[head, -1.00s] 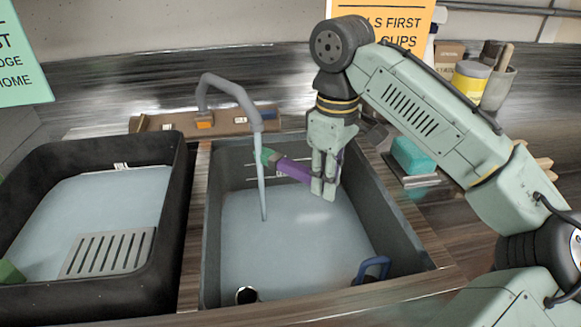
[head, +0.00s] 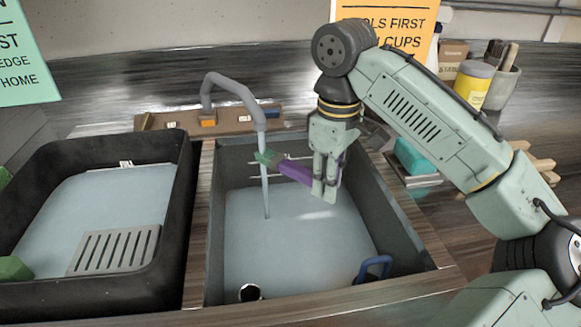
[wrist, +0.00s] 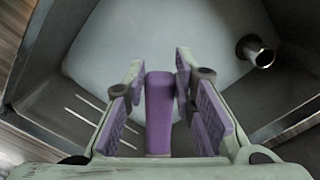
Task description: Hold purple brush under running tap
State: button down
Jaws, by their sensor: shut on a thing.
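The purple brush (head: 293,171) is held by my gripper (head: 325,180) over the right basin (head: 375,200). Its handle points left, and its green-tinged head (head: 266,158) is at the thin stream of water (head: 266,190). The stream falls from the grey curved tap (head: 252,105) to the basin water. In the wrist view the purple handle (wrist: 158,110) lies between the fingers of my gripper (wrist: 158,90). A gap shows beside the handle there, and the brush head is out of that view.
A black tub (head: 183,215) with water and a slotted grey plate (head: 115,250) stands left. A blue handle (head: 373,268) and a dark round-mouthed tube (head: 249,292) are at the basin's front. A teal sponge (head: 412,157) sits right of the basin.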

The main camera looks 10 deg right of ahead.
jog(key=shift+d, duration=0.1)
jog(key=shift+w+d+r+p, duration=0.15)
jog(key=shift+w+p, duration=0.15)
jog(key=shift+p, duration=0.2)
jog(key=shift+w+d, duration=0.15)
jog(key=s+d+p, duration=0.3)
jog(key=s+d, duration=0.2)
jog(key=d, duration=0.1)
dwell(0.5)
jog(key=shift+d, duration=0.1)
dwell(1.0)
jog(key=s+d+r+p, duration=0.3)
jog(key=d, duration=0.1)
jog(key=shift+r, duration=0.35)
